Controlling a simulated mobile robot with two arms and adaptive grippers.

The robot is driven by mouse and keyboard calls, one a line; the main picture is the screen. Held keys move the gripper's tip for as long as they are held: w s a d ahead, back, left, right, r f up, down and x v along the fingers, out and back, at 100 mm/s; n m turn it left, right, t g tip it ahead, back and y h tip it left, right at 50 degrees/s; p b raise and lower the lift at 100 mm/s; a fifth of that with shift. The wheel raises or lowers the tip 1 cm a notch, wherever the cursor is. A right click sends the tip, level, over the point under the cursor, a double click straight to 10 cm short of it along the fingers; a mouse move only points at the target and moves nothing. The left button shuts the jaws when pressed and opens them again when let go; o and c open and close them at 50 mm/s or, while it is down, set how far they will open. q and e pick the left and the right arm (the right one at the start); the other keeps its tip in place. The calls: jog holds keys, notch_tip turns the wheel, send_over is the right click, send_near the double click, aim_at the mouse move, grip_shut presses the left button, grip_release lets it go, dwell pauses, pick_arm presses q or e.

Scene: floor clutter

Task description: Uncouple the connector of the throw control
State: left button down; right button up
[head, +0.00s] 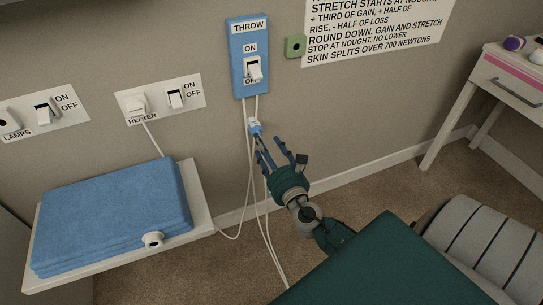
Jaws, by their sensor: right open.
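The throw control (249,57) is a blue wall plate labelled THROW, with a white rocker switch between ON and OFF. White cords hang from its lower edge. A small blue and white connector (255,127) hangs on these cords below the plate. My right gripper (268,143) is open, just below and to the right of the connector, with its fingers pointing up toward it. Whether a finger touches the connector I cannot tell. A folded blue throw (115,215) lies on a pale shelf at the left. My left gripper is not in view.
Wall plates for the lamps (42,113) and heater (160,98) are at the left. A small green box (295,46) and a printed notice (375,30) are right of the control. A white drawer table (500,90) stands at the right. White cords run down to the carpet.

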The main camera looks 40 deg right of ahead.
jog(key=v, duration=0.5)
dwell(0.4)
dwell(0.3)
